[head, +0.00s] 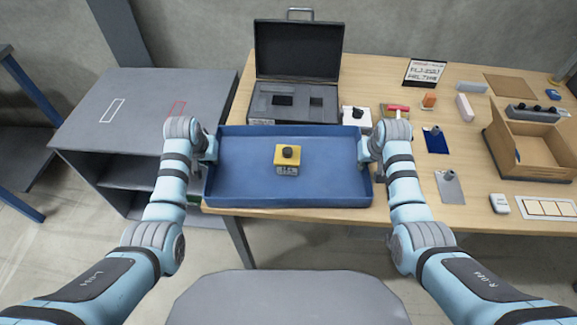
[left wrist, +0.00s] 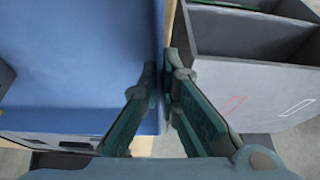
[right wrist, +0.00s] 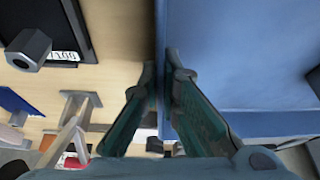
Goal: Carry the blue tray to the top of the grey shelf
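The blue tray (head: 235,185) is level at the left end of the wooden table; I cannot tell whether it touches the tabletop. A yellow box with a black knob (head: 287,160) stands in it. My left gripper (head: 210,150) is shut on the tray's left wall; its fingers straddle the rim (left wrist: 160,90). My right gripper (head: 366,151) is shut on the right wall, also seen in the right wrist view (right wrist: 162,75). The grey shelf (head: 140,97) stands left of the table. Its top bears a white outline (head: 112,111) and a red one (head: 177,109) and is otherwise clear.
An open black case (head: 294,100) stands behind the tray on the table (head: 400,195). A white box (head: 357,116), a cardboard box (head: 540,150) and small items lie to the right. A narrow gap separates shelf and table.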

